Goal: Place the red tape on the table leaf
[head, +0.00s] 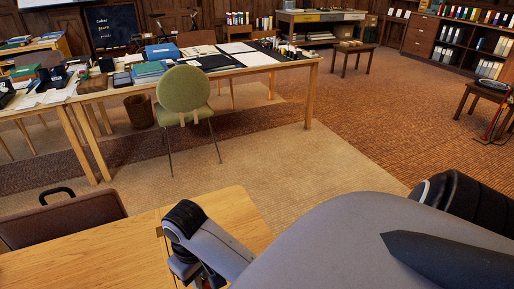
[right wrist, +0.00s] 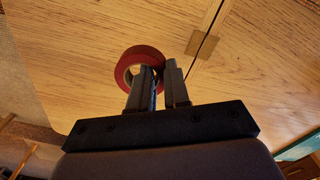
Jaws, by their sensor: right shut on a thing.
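The red tape (right wrist: 130,58) is a dark red ring in the right wrist view. My right gripper (right wrist: 159,68) is shut on it, with the ring's side wall between the two fingers; one finger covers part of the ring. The tape is over the wooden table leaf (right wrist: 90,45); I cannot tell whether it touches the wood. A seam and a small brass hinge (right wrist: 203,44) cross the wood right of the fingers. In the head view my right arm hides much of the tabletop (head: 100,255), and the tape does not show. My left gripper is not in view.
Beyond open carpet, a green chair (head: 184,90) stands at a long table (head: 255,66) loaded with papers and books. Stools and shelves are far right. The visible tabletop is bare.

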